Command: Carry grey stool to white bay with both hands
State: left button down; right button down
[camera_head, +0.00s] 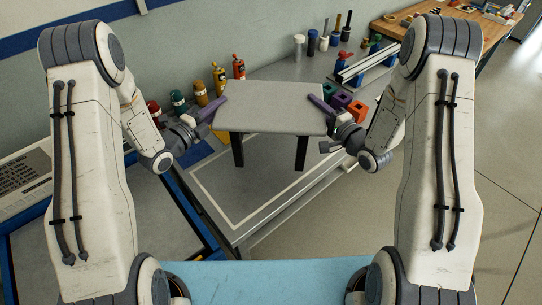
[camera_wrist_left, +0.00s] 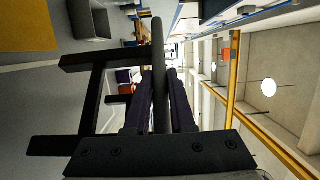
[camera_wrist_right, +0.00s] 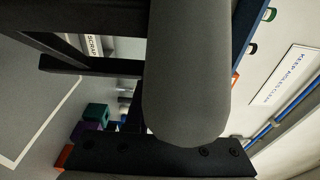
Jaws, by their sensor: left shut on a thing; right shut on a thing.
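The grey stool (camera_head: 270,108) has a flat grey seat and dark legs. It is upright, held between my two grippers over the far part of the bench. My left gripper (camera_head: 210,108) is shut on the seat's left edge; the left wrist view shows the seat edge (camera_wrist_left: 160,60) between its fingers. My right gripper (camera_head: 322,106) is shut on the right edge; the seat (camera_wrist_right: 185,75) fills the middle of the right wrist view and hides the fingertips. The white bay (camera_head: 240,200) is a white outline on the grey bench, nearer than the stool. I cannot tell whether the legs touch the bench.
Several coloured bottles (camera_head: 201,93) stand left of and behind the stool. Coloured blocks (camera_head: 357,111) lie just right of it, near my right gripper. A rail-like fixture (camera_head: 367,66) and several tools (camera_head: 323,42) stand farther back. The bench front is clear.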

pick_arm(q)
jog(key=shift+w+d, duration=0.1)
jog(key=shift+w, duration=0.05)
pick_arm(e)
jog(key=shift+d, duration=0.25)
